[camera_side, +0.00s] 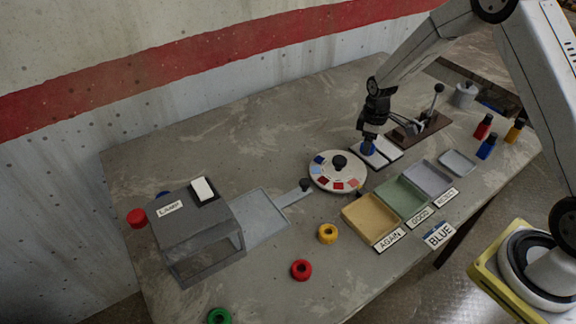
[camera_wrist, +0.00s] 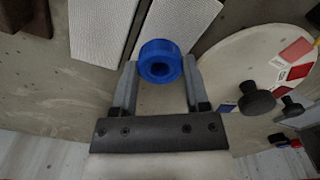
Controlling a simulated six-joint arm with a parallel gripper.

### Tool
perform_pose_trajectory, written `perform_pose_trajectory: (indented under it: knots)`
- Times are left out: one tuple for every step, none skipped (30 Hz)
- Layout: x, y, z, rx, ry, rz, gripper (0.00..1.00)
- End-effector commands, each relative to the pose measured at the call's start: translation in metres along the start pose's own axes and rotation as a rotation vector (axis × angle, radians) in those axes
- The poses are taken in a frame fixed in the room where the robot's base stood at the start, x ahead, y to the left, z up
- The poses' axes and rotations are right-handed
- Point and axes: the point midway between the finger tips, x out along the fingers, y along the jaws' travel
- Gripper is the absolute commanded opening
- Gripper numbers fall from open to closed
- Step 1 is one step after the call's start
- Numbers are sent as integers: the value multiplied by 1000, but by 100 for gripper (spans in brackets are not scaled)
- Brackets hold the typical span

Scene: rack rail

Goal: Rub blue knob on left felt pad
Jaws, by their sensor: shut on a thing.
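My gripper (camera_side: 368,138) is shut on the blue knob (camera_wrist: 160,61), a ring-shaped piece with a hole in its middle. The knob also shows under my fingers in the side view (camera_side: 368,149). Two white felt pads lie side by side. The left pad in the side view (camera_side: 376,160) is just under and beside the knob; the same pad is the right one in the wrist view (camera_wrist: 180,22). The other pad (camera_side: 388,148) is also in the wrist view (camera_wrist: 98,30). The knob overlaps the near end of the first pad; I cannot tell whether it touches.
A round dial (camera_side: 322,178) with coloured patches stands left of the pads. Yellow (camera_side: 366,218), green (camera_side: 403,197) and grey (camera_side: 428,179) trays lie in front. A lever stand (camera_side: 424,127) is behind right. A grey lamp box (camera_side: 195,232) and loose rings lie left.

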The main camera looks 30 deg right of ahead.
Motion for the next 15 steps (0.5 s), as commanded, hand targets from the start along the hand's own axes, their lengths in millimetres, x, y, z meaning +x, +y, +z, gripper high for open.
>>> perform_pose_trajectory:
  knots:
    - [0,1,-2,0,0,0,0]
    - [0,1,-2,0,0,0,0]
    - [0,2,-3,0,0,0,0]
    - [-1,2,-3,0,0,0,0]
    - [-1,2,-3,0,0,0,0]
    - [-1,2,-3,0,-1,0,0]
    - [-1,2,-3,0,-1,-1,0]
    - [-1,2,-3,0,-1,-1,0]
    - [-1,2,-3,0,-1,0,0]
    - [-1,2,-4,0,-1,0,0]
    - [-1,2,-4,0,-1,0,0]
    - [-1,3,-4,0,-1,-1,0]
    - [0,3,-5,0,-1,-1,0]
    - [0,3,-5,0,-1,-1,0]
    - [0,4,-6,0,-1,-1,0]
